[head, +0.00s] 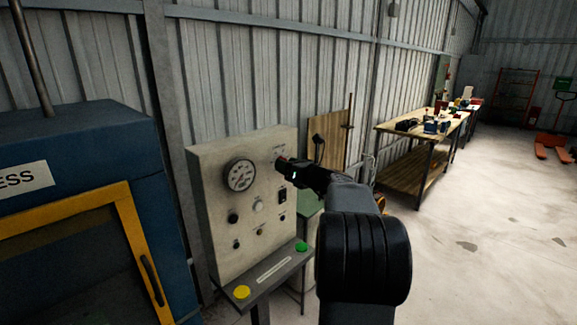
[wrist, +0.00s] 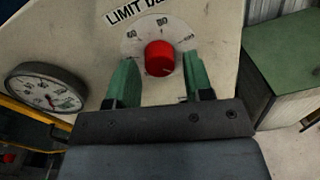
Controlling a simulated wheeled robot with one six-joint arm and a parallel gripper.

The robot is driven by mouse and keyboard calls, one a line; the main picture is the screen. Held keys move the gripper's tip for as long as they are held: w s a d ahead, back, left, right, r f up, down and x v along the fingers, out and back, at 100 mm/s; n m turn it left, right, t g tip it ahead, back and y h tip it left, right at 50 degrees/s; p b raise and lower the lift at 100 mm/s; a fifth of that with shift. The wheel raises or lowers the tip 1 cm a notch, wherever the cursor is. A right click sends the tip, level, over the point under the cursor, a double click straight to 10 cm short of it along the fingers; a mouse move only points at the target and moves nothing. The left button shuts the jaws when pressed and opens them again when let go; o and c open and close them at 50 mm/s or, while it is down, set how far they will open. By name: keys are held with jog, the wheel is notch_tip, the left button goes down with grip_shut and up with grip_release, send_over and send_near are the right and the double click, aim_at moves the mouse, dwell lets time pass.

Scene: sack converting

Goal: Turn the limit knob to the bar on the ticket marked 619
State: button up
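The red limit knob (wrist: 160,57) sits on a pale dial plate with printed numbers, including 60 and 80, under a partly cut-off label starting "LIMIT". My gripper (wrist: 161,73) is open, with one green finger on each side of the knob. Gaps show between the fingers and the knob, and I cannot tell how deep the fingertips reach. In the head view my gripper (head: 287,166) is at the upper right of the beige control panel (head: 215,170) and mostly hides the knob. The knob's pointer is too small to read surely. No ticket marked 619 is readable.
A round gauge (head: 240,175) is left of the knob. A ledge with a yellow button (head: 242,292) and a green button (head: 302,247) juts out below. A blue press (head: 90,150) stands left, a workbench (head: 405,177) behind.

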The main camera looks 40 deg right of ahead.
jog(key=c, duration=0.7)
jog(key=shift+f+b, duration=0.1)
jog(key=shift+b, duration=0.25)
jog(key=shift+d+r+m+y+b, duration=0.15)
jog(key=shift+m+y+b, duration=0.2)
jog(key=shift+m+b, duration=6.95)
jog(key=shift+a+r+m+y+b, duration=0.1)
jog(key=shift+m+y+b, duration=0.25)
jog(key=shift+m+b, duration=6.9)
jog(key=m+p, duration=0.4)
jog(key=shift+p, duration=0.35)
